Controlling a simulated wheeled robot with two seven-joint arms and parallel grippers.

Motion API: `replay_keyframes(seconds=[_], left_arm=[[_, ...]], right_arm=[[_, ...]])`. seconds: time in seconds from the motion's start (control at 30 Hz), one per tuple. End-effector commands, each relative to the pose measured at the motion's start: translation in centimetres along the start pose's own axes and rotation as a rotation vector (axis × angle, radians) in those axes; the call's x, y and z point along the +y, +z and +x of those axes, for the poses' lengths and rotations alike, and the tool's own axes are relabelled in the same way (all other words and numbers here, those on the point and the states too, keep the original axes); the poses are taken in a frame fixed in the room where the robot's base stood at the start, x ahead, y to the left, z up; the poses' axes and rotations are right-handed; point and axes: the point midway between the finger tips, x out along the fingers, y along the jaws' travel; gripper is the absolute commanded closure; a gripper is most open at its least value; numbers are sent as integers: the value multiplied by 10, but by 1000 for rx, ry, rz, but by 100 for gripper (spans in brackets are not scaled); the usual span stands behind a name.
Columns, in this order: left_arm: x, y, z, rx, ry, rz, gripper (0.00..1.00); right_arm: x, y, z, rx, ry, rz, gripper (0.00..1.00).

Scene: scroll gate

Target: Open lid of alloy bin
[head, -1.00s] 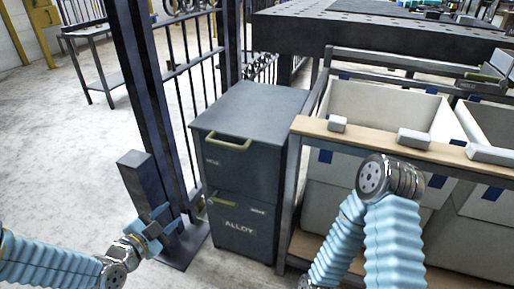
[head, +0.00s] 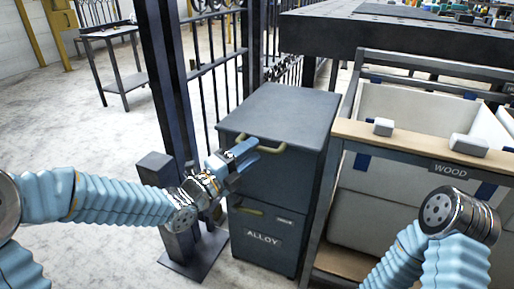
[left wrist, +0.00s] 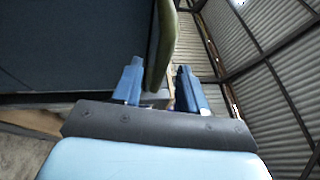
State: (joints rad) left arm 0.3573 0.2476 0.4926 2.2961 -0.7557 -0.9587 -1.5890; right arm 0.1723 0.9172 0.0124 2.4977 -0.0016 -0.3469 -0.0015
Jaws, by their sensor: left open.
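The alloy bin (head: 268,208) is a dark grey-blue cabinet with an ALLOY label low on its front. Its lid (head: 290,108) is shut and flat on top. A yellowish bar handle (head: 272,149) juts from the upper front, just below the lid's edge. My left gripper (head: 242,158) is open at the handle's left end. In the left wrist view the handle (left wrist: 162,45) stands between the two blue fingers (left wrist: 158,88), with a gap on the left side; contact cannot be told. My right arm shows at the lower right, but its gripper is out of view.
A dark gate post and barred gate (head: 165,80) stand close on the bin's left. A wooden-edged rack (head: 350,129) with pale bins and a WOOD label adjoins on the right. A dark perforated table (head: 330,38) is behind. Open floor lies at the left.

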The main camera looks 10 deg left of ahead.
Motion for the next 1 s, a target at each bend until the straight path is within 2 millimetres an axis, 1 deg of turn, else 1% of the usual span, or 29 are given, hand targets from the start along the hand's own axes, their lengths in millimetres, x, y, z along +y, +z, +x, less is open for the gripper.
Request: replay_keyframes(seconds=[0.03,0.1,0.2,0.5,0.53,0.57,0.8,1.0], left_arm=[[0,-1,8,2,-1,-2,58],[0,0,16,2,-1,-1,58],[0,0,24,0,-1,-1,58],[0,0,27,-1,1,-1,58],[0,0,27,-1,1,-1,59],[0,0,27,0,1,-1,64],[0,0,26,0,1,-1,100],[0,0,26,0,1,-1,100]], right_arm=[[0,0,0,0,0,0,100],[0,0,0,0,0,0,100],[0,0,-1,0,0,0,100],[0,0,-1,0,0,0,100],[0,0,-1,0,0,0,100],[0,0,-1,0,0,0,100],[0,0,0,0,0,0,100],[0,0,0,0,0,0,100]])
